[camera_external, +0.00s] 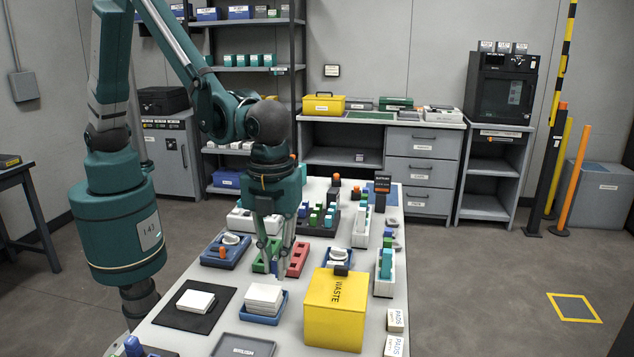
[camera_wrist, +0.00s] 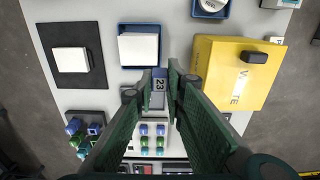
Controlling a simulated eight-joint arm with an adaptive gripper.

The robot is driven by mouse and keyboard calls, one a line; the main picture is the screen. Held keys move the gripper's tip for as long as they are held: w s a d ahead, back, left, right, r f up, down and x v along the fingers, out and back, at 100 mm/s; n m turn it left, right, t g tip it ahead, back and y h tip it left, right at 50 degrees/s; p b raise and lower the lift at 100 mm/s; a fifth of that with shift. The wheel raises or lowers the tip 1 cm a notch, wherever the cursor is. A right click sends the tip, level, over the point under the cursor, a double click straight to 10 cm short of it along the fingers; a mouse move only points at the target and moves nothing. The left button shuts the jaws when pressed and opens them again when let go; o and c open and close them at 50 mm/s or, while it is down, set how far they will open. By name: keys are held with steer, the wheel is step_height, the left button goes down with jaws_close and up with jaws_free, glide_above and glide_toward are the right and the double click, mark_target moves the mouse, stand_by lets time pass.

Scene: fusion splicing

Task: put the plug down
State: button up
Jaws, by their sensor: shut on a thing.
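My gripper (camera_wrist: 165,78) points down over the table, its two green fingers close together at the tips. Between them is a small blue-grey piece with a label reading 23 (camera_wrist: 158,88), which appears to be the plug. In the wrist view it lies just below the white pad stack, and the fingers partly hide it. In the external view my gripper (camera_external: 277,272) is above the table behind the pad stack, and the plug cannot be made out there. I cannot tell whether the plug touches anything beneath it.
A white pad stack (camera_external: 264,294) sits in a blue tray, left of the yellow waste box (camera_external: 335,318). A black mat (camera_external: 180,317) holds a white pad. A red rack (camera_external: 298,259) stands close to the fingers. Racks with coloured pegs crowd the table's far part.

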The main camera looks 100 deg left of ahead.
glide_above(251, 351)
steer(key=shift+f, duration=0.1)
stand_by(0.4)
steer(key=shift+f+b, duration=0.3)
steer(key=shift+f, duration=2.8)
steer(key=shift+f, duration=1.9)
steer(key=shift+f+b, duration=0.1)
steer(key=shift+b, duration=0.2)
steer(key=o, duration=0.8)
steer(key=shift+c, duration=0.2)
